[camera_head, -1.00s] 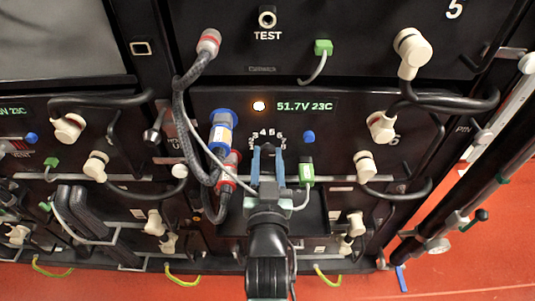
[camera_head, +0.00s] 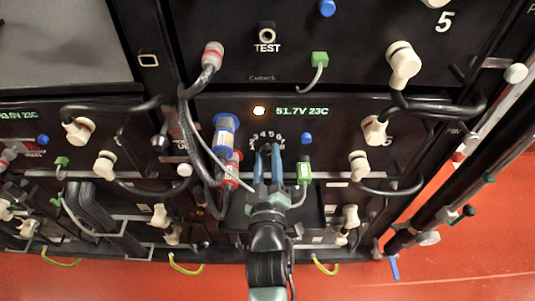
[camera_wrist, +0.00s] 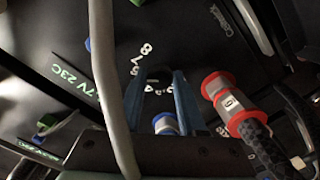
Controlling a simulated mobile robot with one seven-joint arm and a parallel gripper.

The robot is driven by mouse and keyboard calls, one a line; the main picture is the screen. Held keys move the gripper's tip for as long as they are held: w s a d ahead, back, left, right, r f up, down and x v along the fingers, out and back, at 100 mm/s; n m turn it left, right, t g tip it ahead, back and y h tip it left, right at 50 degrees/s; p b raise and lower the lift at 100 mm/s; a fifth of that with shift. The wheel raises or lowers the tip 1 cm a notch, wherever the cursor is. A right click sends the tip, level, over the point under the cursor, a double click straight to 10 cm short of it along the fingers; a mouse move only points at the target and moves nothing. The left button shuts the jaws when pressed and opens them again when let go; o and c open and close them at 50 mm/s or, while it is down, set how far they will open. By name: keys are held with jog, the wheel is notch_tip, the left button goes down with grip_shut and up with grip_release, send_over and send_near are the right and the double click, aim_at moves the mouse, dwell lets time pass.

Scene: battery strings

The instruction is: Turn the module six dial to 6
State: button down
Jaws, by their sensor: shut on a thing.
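The module six panel (camera_head: 340,118) has a lit orange lamp and a green readout of 51.7V 23C (camera_head: 302,111). Its dial shows as an arc of white numbers (camera_head: 268,134) below the readout, with 3, 4, 5 and 6 roughly legible. My gripper (camera_head: 267,152) reaches up to the dial from below, its two blue fingers shut on the dial's knob. In the wrist view my gripper (camera_wrist: 157,82) has its fingertips on either side of the dark knob, beside the white numbers (camera_wrist: 138,62). The knob is mostly hidden, so I cannot tell its setting.
A blue-banded connector (camera_head: 224,134) and a red-banded one (camera_head: 231,172) stand close left of the fingers. A green plug (camera_head: 304,172) with a grey cable is just right. A grey cable crosses in front of the wrist view (camera_wrist: 108,90). Cream plugs (camera_head: 375,130) stand farther right.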

dwell(0.4)
jog(key=c, duration=0.5)
grip_release()
jog(key=s, duration=1.3)
